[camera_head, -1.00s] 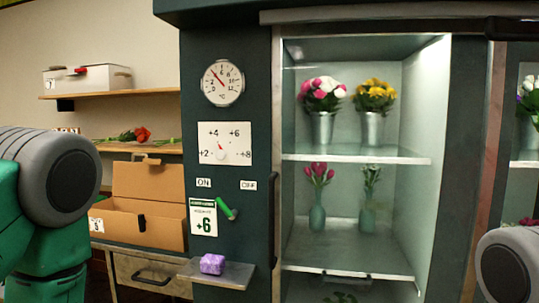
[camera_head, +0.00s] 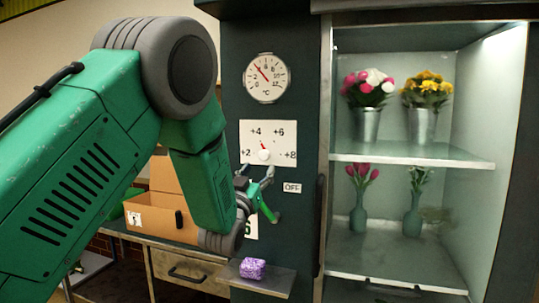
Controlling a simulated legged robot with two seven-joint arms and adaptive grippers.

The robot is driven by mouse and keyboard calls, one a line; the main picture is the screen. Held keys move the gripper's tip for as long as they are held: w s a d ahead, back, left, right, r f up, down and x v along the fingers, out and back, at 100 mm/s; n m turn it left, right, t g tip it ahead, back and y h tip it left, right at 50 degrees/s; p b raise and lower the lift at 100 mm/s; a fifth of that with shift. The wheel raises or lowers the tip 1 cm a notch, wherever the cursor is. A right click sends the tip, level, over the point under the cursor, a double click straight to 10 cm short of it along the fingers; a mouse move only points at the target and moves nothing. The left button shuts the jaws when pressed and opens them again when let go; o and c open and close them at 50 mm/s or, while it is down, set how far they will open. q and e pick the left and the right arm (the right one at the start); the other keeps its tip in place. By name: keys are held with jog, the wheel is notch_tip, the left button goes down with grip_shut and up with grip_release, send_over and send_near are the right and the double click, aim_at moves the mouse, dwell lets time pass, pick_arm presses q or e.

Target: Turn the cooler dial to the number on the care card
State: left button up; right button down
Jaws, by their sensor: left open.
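The cooler dial is a white plate (camera_head: 284,155) marked +2, +4, +6 and +8, with a small round knob (camera_head: 263,155) at its lower middle. Its red pointer leans up and left, towards +4. My left gripper (camera_head: 256,169) is open, its fingertips just below the knob at the plate's lower edge; I cannot tell whether they touch it. The care card (camera_head: 251,228) is mostly hidden behind my left arm; part of a 6 shows. My right gripper is out of view.
A green lever (camera_head: 268,211) sits just below my left gripper, near the OFF label (camera_head: 292,188). A round thermometer (camera_head: 266,77) is above the dial. A lit flower cabinet (camera_head: 400,158) stands right.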

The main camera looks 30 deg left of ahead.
aim_at(263, 158)
pick_arm(q)
jog(key=x, duration=0.3)
jog(key=a+p+x, duration=0.1)
jog(key=x, duration=0.3)
jog(key=shift+a+f, duration=0.2)
jog(key=shift+a, duration=0.05)
jog(key=shift+d+r, duration=0.1)
jog(key=shift+d, duration=0.3)
jog(key=c, duration=1.1)
jog(key=shift+a, duration=0.15)
